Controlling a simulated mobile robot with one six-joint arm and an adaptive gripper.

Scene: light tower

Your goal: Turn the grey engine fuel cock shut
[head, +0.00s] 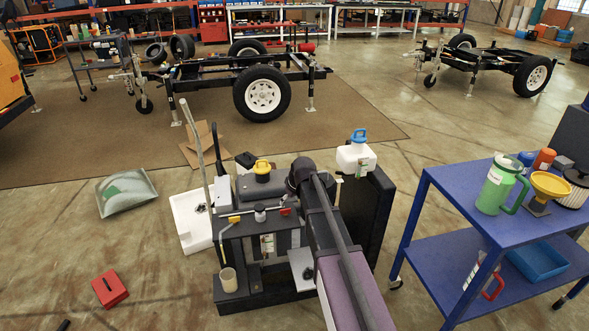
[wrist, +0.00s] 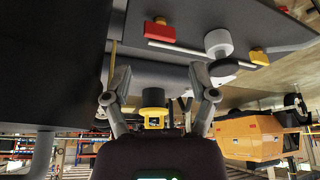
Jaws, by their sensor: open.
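A grey engine unit (head: 236,250) stands on the floor in front of me. A thin pipe along its top carries a yellow lever (head: 234,220), a pale cylinder (head: 260,213) and a red lever (head: 285,211). I cannot tell which lever is the fuel cock. In the wrist view, which looks upside down, the red lever (wrist: 160,31), cylinder (wrist: 218,43) and yellow lever (wrist: 259,57) show at the top. My gripper (wrist: 160,85) is open, with nothing held. A yellow and black cap (wrist: 153,108) shows beyond the fingers. My arm hides the gripper in the head view.
A white jug with a blue cap (head: 357,157) stands behind my arm. A blue cart (head: 455,190) with a green jug (head: 497,187) and yellow funnel (head: 550,185) is at right.

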